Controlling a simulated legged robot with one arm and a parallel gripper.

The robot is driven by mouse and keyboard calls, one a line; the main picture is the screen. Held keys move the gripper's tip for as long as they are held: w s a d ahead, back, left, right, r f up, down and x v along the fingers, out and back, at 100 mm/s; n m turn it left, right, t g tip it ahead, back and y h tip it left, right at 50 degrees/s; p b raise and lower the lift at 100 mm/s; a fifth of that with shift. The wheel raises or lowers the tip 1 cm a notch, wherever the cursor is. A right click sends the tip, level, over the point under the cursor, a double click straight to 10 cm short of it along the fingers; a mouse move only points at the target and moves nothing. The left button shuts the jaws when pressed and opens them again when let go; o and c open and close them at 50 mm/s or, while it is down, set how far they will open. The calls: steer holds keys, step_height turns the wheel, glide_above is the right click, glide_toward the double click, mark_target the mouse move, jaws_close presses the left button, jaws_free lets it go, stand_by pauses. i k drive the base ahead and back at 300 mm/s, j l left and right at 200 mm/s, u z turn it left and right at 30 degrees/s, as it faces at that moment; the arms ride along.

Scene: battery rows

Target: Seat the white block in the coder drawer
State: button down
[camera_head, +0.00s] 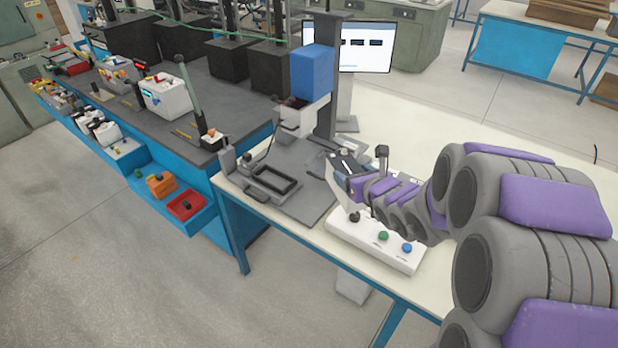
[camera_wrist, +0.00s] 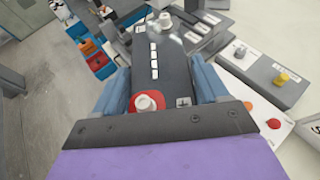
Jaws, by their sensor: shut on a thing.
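My gripper (camera_head: 350,172) is over the near side of the pale bench, right of the coder's drawer. In the wrist view its two blue fingers (camera_wrist: 162,84) stand either side of a block (camera_wrist: 172,80). The block shows a dark top with a row of white caps, a white post on a red ring and a plus mark. Its sides are mostly hidden, so I cannot tell if its body is white. The coder drawer (camera_head: 251,189) is a low grey tray with a dark rectangular frame, apparently empty. It lies in front of the blue-headed coder (camera_head: 313,72).
A white button panel (camera_head: 372,244) lies below my gripper at the bench's near edge. A dark bench (camera_head: 225,92) at left carries a white battery (camera_head: 166,96) and black boxes. A blue shelf with a red bin (camera_head: 186,205) runs along its front. A monitor (camera_head: 366,46) stands behind.

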mark_target(276, 182)
steer(key=j+z, duration=0.15)
steer(key=z, duration=0.25)
steer(key=i+j+z, duration=0.1)
steer(key=z, duration=0.3)
steer(key=j+z, duration=0.7)
steer(key=k+j+z, duration=0.1)
steer(key=j+z, duration=0.2)
steer(key=j, duration=0.25)
steer(key=k+j+z, duration=0.15)
steer(key=j+z, duration=0.2)
steer(key=k+j, duration=0.15)
steer(key=j, duration=0.2)
steer(key=k+j+z, duration=0.1)
steer(key=j, duration=0.3)
steer(key=k+j, duration=0.15)
steer(key=j, duration=0.2)
steer(key=k+j+z, duration=0.1)
steer(key=j, duration=0.25)
steer(key=k, duration=0.05)
